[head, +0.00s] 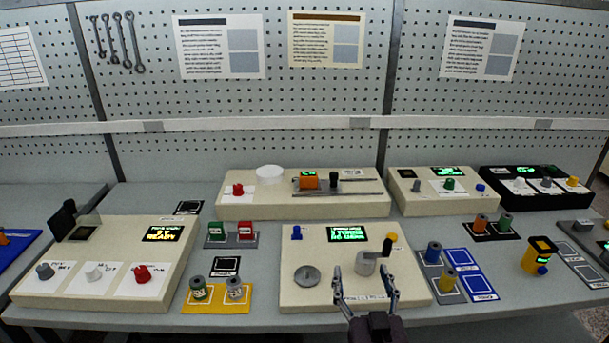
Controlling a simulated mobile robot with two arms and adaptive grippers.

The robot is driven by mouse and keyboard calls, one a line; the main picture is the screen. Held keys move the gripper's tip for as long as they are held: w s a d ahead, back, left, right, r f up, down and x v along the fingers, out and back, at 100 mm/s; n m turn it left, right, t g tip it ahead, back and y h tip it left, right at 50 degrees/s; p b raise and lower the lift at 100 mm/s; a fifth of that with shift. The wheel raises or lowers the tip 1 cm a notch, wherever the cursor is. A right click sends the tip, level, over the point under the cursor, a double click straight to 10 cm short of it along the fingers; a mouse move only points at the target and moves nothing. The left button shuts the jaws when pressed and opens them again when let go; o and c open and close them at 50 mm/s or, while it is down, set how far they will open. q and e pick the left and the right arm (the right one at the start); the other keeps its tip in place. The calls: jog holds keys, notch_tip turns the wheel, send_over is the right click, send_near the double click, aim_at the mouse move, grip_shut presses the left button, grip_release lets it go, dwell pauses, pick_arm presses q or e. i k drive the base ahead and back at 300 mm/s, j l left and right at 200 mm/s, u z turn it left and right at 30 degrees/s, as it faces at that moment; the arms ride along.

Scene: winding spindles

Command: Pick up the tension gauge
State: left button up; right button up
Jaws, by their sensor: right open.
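A yellow hand-sized device (537,256) with a dark top, a small lit display and a blue knob stands on the bench at the right. It looks like the tension gauge, though no label on it is readable. My right gripper (364,285) is open at the bottom centre, its two fingers apart and pointing away from me over the front of the middle cream console. It is well to the left of the yellow device, and nothing shows held in it. My left gripper is not in view.
The middle console (310,245) carries a grey crank (366,263) just beyond my fingers. More consoles stand behind (235,209) and left (90,287).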

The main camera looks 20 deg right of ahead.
aim_at(307, 180)
jog(key=i, duration=1.25)
